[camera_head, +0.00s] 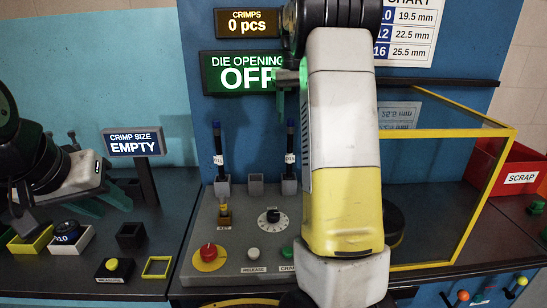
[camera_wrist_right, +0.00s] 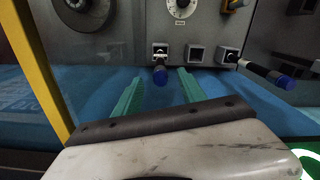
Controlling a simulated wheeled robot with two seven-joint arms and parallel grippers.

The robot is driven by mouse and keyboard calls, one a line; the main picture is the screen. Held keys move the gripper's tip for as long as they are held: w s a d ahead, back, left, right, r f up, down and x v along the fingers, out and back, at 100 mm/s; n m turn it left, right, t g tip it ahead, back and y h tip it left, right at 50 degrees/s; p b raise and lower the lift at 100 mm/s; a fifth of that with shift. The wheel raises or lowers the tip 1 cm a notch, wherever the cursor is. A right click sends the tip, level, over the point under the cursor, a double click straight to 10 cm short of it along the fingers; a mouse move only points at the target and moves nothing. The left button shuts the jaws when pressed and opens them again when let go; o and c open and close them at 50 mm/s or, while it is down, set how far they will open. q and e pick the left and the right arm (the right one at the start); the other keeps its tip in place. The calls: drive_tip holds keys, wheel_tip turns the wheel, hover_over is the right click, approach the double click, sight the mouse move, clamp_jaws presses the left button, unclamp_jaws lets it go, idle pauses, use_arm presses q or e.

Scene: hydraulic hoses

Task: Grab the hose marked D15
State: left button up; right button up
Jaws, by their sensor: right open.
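Two dark hoses with blue ends stand upright in holders on the grey machine panel. The right hose (camera_head: 290,146) has a white label that seems to read D15. The left hose (camera_head: 217,146) also has a label, too small to read surely. My right gripper (camera_head: 291,99) is open and empty above the right hose, partly hidden by my forearm. In the right wrist view, that hose's blue end (camera_wrist_right: 160,75) shows between the two green fingers (camera_wrist_right: 158,88), apart from both. My left gripper (camera_head: 105,200) is low at the left, its opening unclear.
An empty holder (camera_head: 256,184) stands between the hoses. The panel has a red button (camera_head: 208,252) and a dial (camera_head: 270,217). A yellow-framed guard (camera_head: 447,132) and a red scrap bin (camera_head: 522,176) are at the right. A crimp size sign (camera_head: 134,143) reads EMPTY.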

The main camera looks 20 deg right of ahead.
sight(291, 133)
wheel_tip(291, 133, down, 6)
drive_tip(key=shift+f, duration=0.25)
drive_tip(key=shift+c, duration=0.5)
clamp_jaws()
idle(1.1)
